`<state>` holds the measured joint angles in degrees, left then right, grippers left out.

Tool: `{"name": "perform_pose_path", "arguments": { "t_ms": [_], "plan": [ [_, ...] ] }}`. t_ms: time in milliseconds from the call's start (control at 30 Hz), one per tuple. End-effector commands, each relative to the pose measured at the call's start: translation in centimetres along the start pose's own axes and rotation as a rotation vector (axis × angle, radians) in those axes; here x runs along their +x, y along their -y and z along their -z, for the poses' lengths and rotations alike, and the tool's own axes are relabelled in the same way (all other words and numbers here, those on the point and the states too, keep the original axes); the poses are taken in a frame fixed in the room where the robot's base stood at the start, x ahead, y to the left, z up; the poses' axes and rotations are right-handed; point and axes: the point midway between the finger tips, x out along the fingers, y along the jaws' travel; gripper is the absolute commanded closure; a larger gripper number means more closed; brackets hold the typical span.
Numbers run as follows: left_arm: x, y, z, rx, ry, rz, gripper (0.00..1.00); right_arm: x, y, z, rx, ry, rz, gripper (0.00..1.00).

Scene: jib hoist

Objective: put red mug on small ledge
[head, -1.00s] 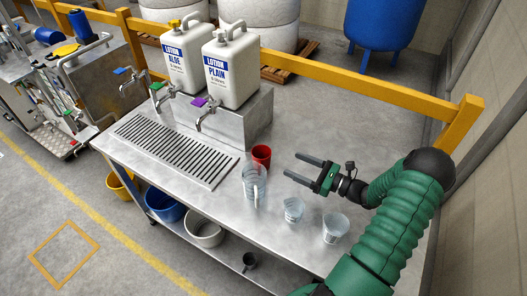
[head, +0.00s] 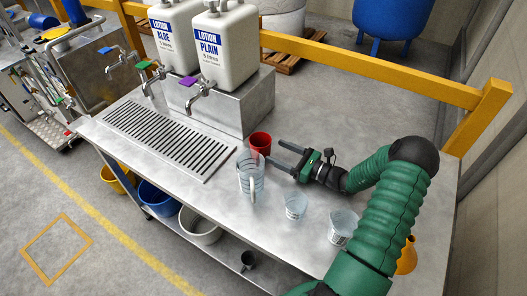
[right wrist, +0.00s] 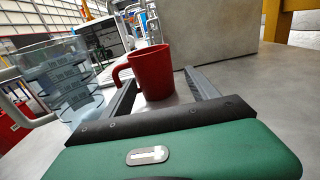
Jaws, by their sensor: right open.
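The red mug (head: 260,143) stands upright on the steel table (head: 290,238), just behind the clear measuring jug. My right gripper (head: 276,152) is open, with its fingers pointing left at the mug. In the right wrist view the mug (right wrist: 153,72) shows just ahead, between the lines of the two fingers, with its handle on the left. I cannot tell whether the fingers touch it. No small ledge can be made out for sure. My left gripper is not in view.
A clear measuring jug (head: 249,174) stands close to the mug and my fingers. Two clear cups, the left one (head: 295,206) and the right one (head: 342,227), stand nearer the front. Behind, a metal block (head: 243,108) bears two lotion bottles. A drain grate (head: 165,138) lies left.

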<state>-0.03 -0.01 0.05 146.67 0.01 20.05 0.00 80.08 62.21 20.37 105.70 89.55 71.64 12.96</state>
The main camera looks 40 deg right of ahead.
Motion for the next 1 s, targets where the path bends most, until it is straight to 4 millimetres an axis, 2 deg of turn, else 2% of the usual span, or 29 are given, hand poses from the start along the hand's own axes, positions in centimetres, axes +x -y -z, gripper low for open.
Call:
{"name": "perform_pose_path", "arguments": {
  "t_ms": [33, 100, 267, 500, 600, 767, 1000],
  "plan": [
    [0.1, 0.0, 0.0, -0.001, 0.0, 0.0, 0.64, 1.4, -0.4, 0.0, 0.001, 0.0, -0.007, 0.31],
    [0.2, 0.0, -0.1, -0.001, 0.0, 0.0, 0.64, 2.8, -0.5, 0.0, -0.002, -0.001, -0.006, 0.31],
    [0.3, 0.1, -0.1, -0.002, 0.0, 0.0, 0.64, 4.4, -0.3, 0.1, 0.001, 0.0, -0.004, 0.31],
    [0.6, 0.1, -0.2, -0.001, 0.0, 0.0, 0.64, 8.4, 0.1, 0.3, 0.002, 0.001, -0.005, 0.31],
    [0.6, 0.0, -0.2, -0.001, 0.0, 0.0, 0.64, 9.1, 0.1, 0.2, 0.003, 0.001, -0.002, 0.31],
    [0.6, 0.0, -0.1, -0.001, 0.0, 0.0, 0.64, 9.1, 0.0, 0.1, 0.001, 0.001, -0.002, 0.31],
    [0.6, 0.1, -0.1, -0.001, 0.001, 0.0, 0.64, 9.1, 0.0, 0.0, 0.001, 0.001, -0.002, 0.6]
  ]
}}
